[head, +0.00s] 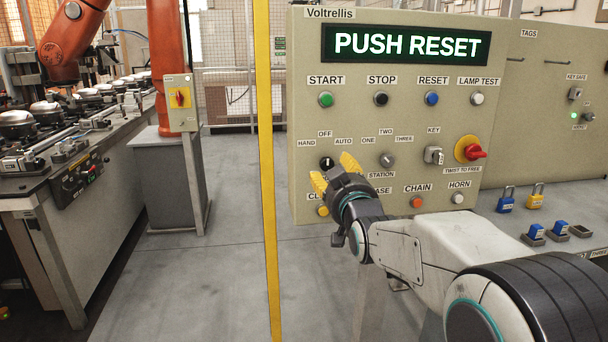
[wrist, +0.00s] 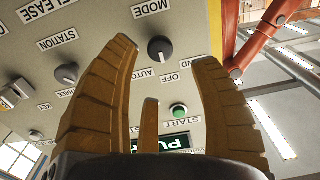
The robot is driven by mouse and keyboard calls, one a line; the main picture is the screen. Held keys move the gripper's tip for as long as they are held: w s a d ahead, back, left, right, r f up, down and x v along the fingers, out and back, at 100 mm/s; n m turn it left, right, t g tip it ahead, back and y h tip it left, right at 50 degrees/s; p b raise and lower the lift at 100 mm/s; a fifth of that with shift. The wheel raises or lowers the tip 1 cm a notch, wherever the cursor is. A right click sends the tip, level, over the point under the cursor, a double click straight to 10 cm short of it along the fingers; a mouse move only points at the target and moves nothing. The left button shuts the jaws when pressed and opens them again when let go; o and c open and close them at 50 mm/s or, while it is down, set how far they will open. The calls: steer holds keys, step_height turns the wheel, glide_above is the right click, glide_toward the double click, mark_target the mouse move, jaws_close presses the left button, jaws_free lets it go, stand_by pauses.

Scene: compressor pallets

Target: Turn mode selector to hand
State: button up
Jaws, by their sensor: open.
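The mode selector (head: 327,163) is a small black knob on the beige panel, under the labels HAND, OFF and AUTO. In the wrist view, which is upside down, the selector (wrist: 160,49) shows between MODE and OFF; a light mark on it seems to point towards OFF. My gripper (head: 334,173) is open and empty, its yellow fingers just in front of and below the selector. In the wrist view my gripper (wrist: 165,52) has its fingertips either side of the knob, apparently not touching it.
The station selector (head: 387,160) is close on the right. The green START button (head: 326,99) is above, and the lit display (head: 406,45) reads PUSH RESET. A red emergency knob (head: 475,152) is further right. A yellow post (head: 266,170) stands left of the panel.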

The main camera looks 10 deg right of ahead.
mark_target(328, 163)
steer(key=shift+w+a, duration=0.1)
steer(key=shift+w, duration=0.3)
steer(key=shift+w+p, duration=0.5)
steer(key=shift+w, duration=2.75)
steer(key=shift+c, duration=0.2)
steer(key=shift+r, duration=0.1)
jaws_close()
